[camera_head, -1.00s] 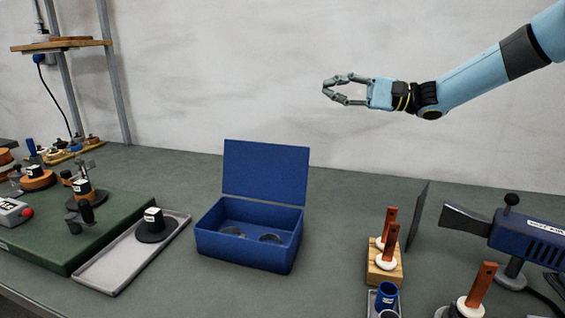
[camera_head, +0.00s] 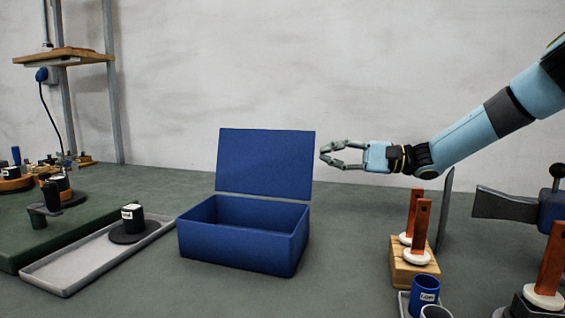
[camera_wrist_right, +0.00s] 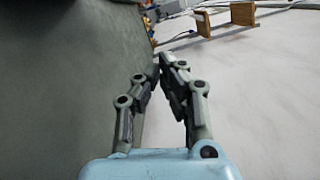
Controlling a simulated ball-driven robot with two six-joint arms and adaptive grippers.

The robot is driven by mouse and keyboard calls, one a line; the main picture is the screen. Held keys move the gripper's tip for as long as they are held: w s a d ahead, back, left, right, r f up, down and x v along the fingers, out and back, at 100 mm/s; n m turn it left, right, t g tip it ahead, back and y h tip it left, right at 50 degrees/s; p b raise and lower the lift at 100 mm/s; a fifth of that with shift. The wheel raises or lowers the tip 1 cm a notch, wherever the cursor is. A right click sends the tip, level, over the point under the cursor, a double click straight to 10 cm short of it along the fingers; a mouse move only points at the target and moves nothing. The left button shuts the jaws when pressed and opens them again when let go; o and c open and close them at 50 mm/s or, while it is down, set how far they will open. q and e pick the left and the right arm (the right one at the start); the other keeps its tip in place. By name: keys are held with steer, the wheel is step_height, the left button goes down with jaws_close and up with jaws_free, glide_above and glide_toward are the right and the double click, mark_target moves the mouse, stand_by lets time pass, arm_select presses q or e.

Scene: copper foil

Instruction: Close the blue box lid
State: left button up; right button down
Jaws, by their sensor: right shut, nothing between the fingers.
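The blue box (camera_head: 240,246) stands on the grey-green bench near the middle of the head view. Its lid (camera_head: 265,163) is open and stands upright at the back edge, leaning slightly back. My right gripper (camera_head: 323,155) is shut and empty, just right of the lid's upper right edge and pointing left. I cannot tell whether its fingertips touch the lid. In the right wrist view my right gripper (camera_wrist_right: 165,65) shows its fingertips together, with nothing between them. My left gripper is not in view.
A grey tray (camera_head: 70,264) with a black weight (camera_head: 130,222) lies left of the box. To the right stand a wooden block (camera_head: 413,270) with orange-handled tools, a blue cup (camera_head: 424,291) and a blue hot-air tool (camera_head: 553,208). The bench in front of the box is clear.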

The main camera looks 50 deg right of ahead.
mark_target(283, 148)
steer(key=w+a, duration=0.2)
steer(key=a, duration=0.1)
steer(key=w+a+r+b, duration=0.1)
steer(key=w+a, duration=0.1)
steer(key=a, duration=0.1)
steer(key=w+a, duration=0.2)
steer(key=a, duration=0.1)
steer(key=shift+a+r+b, duration=0.1)
steer(key=shift+r+b, duration=0.15)
steer(key=shift+b, duration=0.15)
steer(key=shift+r, duration=0.1)
